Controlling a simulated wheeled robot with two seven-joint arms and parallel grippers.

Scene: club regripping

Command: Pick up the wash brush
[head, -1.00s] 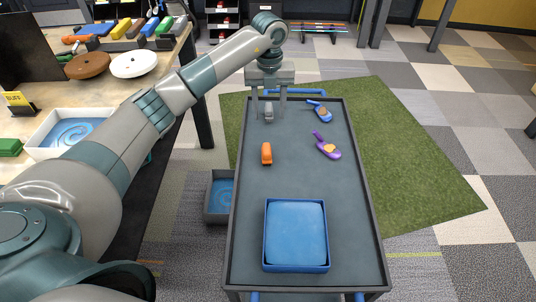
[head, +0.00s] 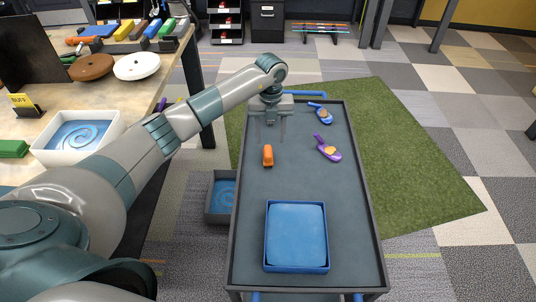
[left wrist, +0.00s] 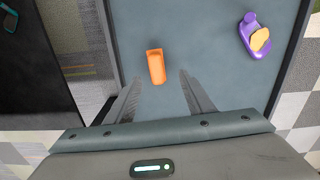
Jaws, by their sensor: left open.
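My left gripper (head: 269,138) is open and empty above the dark cart top, fingers pointing down. A small orange block-like item (head: 268,155) lies just on the near side of it. In the left wrist view, this orange item (left wrist: 156,67) shows between and just beyond the open fingertips (left wrist: 160,78), apart from them. A purple handled item with a tan patch (head: 328,149) lies to the right, and a blue one (head: 322,114) lies farther back. I cannot tell by looks which item is the wash brush. My right gripper is not in view.
A blue tray (head: 267,235) stands at the cart's near end. The cart has a raised rim (head: 372,217). A workbench (head: 30,100) on the left holds a white tray (head: 47,156), discs and several coloured blocks. The cart's middle is clear.

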